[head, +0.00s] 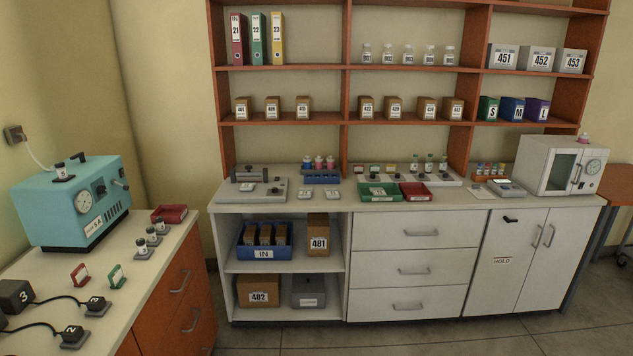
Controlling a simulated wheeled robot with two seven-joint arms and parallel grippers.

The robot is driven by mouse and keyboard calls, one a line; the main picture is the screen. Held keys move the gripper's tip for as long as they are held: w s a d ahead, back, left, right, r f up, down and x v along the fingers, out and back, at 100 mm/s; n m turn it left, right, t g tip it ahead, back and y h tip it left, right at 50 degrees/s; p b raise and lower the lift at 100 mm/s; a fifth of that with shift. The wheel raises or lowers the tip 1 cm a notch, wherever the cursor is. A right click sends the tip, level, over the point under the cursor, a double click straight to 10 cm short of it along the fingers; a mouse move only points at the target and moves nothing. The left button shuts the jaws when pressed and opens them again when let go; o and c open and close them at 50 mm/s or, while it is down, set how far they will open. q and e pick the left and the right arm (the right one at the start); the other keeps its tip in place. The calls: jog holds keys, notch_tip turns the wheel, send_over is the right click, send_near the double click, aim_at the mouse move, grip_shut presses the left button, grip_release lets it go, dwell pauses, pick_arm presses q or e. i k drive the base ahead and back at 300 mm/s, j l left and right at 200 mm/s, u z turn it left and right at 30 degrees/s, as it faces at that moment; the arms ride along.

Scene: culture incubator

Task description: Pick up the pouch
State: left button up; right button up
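I cannot make out for certain which thing is the pouch. Several brown packets (265,236) stand in a blue bin (263,254) marked IN, on the upper open shelf of the white cabinet. Small brown labelled packages (273,108) stand in a row on the orange wall shelf, and these could be boxes or pouches. Neither of my grippers is in view.
A white counter (330,200) holds racks, a green tray (380,192), a red tray (415,191) and a white incubator (560,165). A teal device (70,200) stands on the left bench. Box 481 (318,236) is beside the blue bin. The floor ahead is clear.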

aim_at(247, 186)
jog(key=i, duration=1.65)
